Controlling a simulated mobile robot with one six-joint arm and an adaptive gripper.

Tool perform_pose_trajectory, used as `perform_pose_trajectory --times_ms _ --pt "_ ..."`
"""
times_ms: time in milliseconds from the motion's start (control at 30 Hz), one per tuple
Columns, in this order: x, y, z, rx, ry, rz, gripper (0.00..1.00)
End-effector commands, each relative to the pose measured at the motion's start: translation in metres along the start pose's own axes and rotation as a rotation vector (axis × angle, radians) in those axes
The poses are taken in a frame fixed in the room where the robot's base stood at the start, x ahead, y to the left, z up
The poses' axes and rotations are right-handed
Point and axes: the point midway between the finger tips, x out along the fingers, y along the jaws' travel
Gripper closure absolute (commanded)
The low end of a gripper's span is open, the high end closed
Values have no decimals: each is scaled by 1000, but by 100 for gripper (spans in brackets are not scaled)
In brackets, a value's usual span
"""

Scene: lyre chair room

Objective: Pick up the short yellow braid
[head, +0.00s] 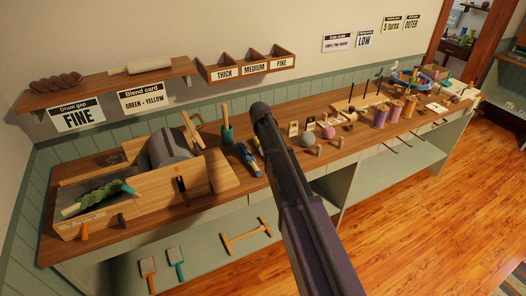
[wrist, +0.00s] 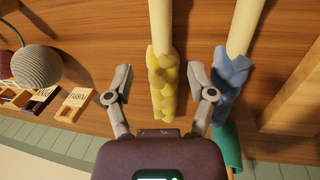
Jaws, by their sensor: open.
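The yellow braid (wrist: 165,88) lies on the wooden bench top in the wrist view, with a pale cream length (wrist: 162,20) running from it toward the top edge. My gripper (wrist: 161,74) is open, with one finger on each side of the yellow braid. A gap shows between the braid and each finger, and I cannot tell how far above the bench the fingertips are. A blue braid (wrist: 229,85) with its own cream length lies just right of the right finger. In the head view the blue braid (head: 247,155) shows left of my arm; I cannot make out the yellow one there.
In the wrist view a grey ball (wrist: 38,66) and small labelled blocks (wrist: 75,104) lie to the left. A green cup (wrist: 228,148) and a wooden block (wrist: 295,105) stand at the right. In the head view a drum machine (head: 170,150) stands left of the braids.

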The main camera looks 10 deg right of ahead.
Motion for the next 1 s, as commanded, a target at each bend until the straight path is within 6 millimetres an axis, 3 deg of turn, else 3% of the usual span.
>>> perform_pose_trajectory --times_ms 267,800,1000 --pt "9 -1 0 0 0 0 29" --pt "48 -4 1 0 0 0 29" --pt "52 -3 1 0 0 0 29"
